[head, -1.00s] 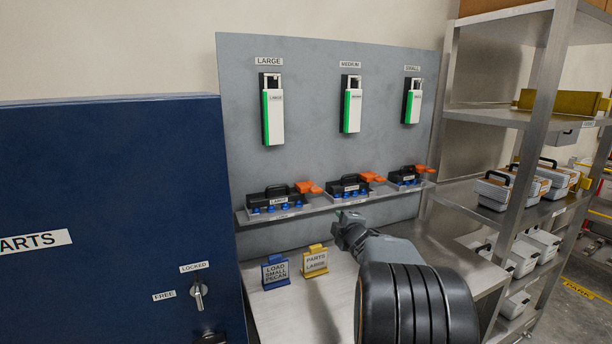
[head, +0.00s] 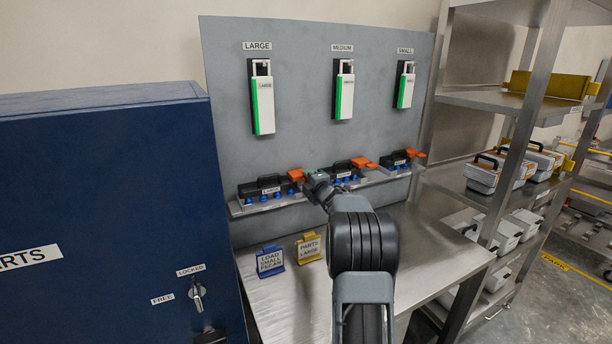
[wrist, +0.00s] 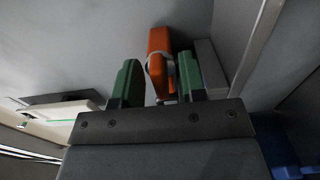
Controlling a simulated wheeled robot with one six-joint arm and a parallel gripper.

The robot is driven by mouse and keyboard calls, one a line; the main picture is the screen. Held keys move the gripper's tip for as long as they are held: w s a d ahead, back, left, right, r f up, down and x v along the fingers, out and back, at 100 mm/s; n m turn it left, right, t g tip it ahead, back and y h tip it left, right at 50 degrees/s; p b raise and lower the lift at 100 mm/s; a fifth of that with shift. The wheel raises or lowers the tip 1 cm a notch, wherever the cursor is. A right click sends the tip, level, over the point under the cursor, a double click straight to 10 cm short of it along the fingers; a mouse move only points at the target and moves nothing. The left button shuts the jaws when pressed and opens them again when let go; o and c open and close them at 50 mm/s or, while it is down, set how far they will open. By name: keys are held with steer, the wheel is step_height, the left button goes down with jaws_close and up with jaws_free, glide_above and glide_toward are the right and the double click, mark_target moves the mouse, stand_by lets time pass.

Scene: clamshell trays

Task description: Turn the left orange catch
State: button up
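The left orange catch (head: 296,175) sits at the right end of the black unit labelled LARGE (head: 268,187) on the wall ledge. My gripper (head: 313,176) is at this catch, at its right side in the head view, and hides part of it. In the wrist view my gripper's two green fingers (wrist: 158,80) stand apart. The orange catch (wrist: 160,58) shows in the gap between them, close to the right finger, with clear space to the left finger. I cannot tell whether the right finger touches it.
Middle (head: 362,162) and right (head: 414,153) orange catches are farther along the ledge (head: 282,203). A blue sign (head: 270,261) and a yellow sign (head: 309,248) stand on the bench below. A blue cabinet (head: 100,220) is at left, metal shelves (head: 485,105) at right.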

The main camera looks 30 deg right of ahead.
steer(key=shift+w+d, duration=0.1)
steer(key=shift+w, duration=0.9)
steer(key=c, duration=0.7)
